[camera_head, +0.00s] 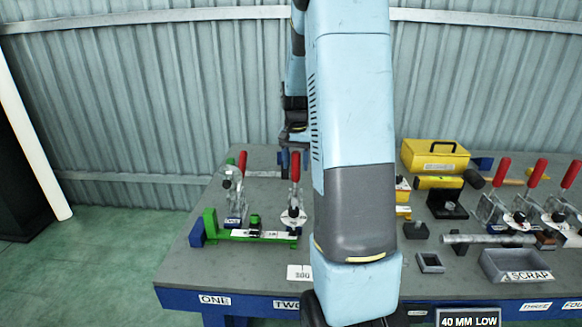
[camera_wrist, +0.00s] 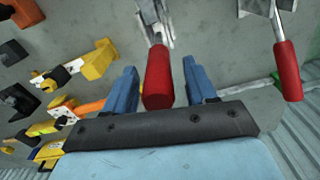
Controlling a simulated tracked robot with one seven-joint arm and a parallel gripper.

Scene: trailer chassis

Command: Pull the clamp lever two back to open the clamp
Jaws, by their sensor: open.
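Clamp lever two has a red handle (camera_head: 295,166) standing upright on a metal clamp (camera_head: 293,214), behind the label TWO (camera_head: 286,304). My gripper (camera_head: 290,158) is at the handle's upper end, partly hidden behind my arm in the head view. In the wrist view my gripper (camera_wrist: 160,84) is open, with one blue finger on each side of the red handle (camera_wrist: 158,78). Gaps show between the handle and both fingers. The metal part of the clamp (camera_wrist: 155,18) shows beyond the handle.
Another red-handled clamp (camera_head: 236,190) stands left, behind the label ONE (camera_head: 214,300); its handle (camera_wrist: 288,70) is right in the wrist view. A green bar (camera_head: 262,236) lies by the clamps. A yellow box (camera_head: 434,156), a scrap tray (camera_head: 516,266) and more red-handled clamps (camera_head: 528,195) stand right.

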